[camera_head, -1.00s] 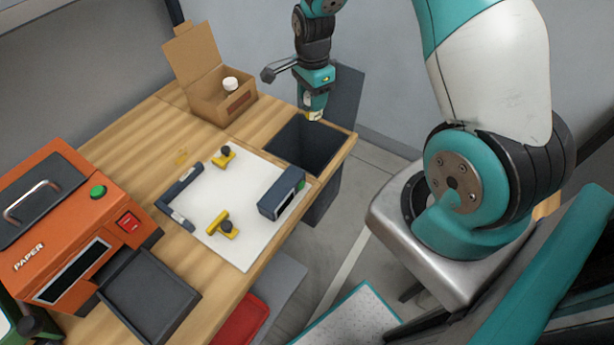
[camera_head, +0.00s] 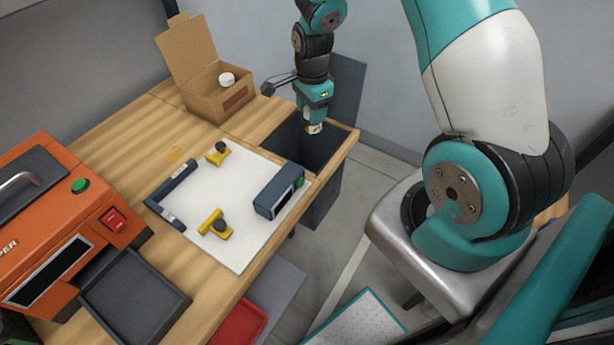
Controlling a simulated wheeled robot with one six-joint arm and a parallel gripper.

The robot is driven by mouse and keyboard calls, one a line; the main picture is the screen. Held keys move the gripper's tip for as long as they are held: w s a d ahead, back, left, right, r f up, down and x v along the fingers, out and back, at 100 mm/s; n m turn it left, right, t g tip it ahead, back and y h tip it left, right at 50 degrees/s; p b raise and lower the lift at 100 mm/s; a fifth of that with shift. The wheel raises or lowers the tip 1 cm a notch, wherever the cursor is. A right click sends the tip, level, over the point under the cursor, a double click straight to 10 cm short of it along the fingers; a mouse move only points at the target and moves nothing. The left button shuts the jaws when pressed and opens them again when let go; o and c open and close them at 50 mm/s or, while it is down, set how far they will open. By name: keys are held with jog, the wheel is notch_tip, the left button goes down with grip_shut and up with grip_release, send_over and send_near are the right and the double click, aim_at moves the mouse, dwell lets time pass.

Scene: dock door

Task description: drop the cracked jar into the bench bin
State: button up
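The bench bin (camera_head: 333,160) is a dark, open-topped bin set in the far right corner of the wooden bench. My gripper (camera_head: 314,129) points down over the bin opening, its tip at about rim level. A small pale and yellowish patch shows at the tip; I cannot tell whether it is the fingers or a held jar. Whether the gripper is open or shut is too small to see. A white round-topped item (camera_head: 227,79), perhaps a jar, stands in the open cardboard box (camera_head: 214,104). No crack can be made out on anything. The bin's floor is mostly hidden.
A white board (camera_head: 237,235) with yellow clamps (camera_head: 216,224) and a dark blue block (camera_head: 279,190) lies left of the bin. An orange machine (camera_head: 65,220) and dark tray (camera_head: 134,294) stand at the left. A red bin (camera_head: 238,322) sits below the bench edge.

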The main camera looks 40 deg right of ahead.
jog(key=o, duration=0.4)
jog(key=shift+o, duration=0.2)
jog(key=shift+r, duration=0.1)
notch_tip(320, 180, up, 17)
jog(key=b, duration=0.2)
jog(key=shift+r, duration=0.15)
jog(key=s+a+r+n+y, duration=0.2)
jog(key=s+a+n, duration=0.9)
jog(key=n, duration=0.2)
jog(key=s+a+r+n+y, duration=0.2)
jog(key=s+a+n, duration=0.9)
jog(key=n, duration=0.2)
jog(key=shift+s+a+n, duration=0.15)
jog(key=shift+a+n, duration=0.05)
jog(key=shift+n, duration=0.1)
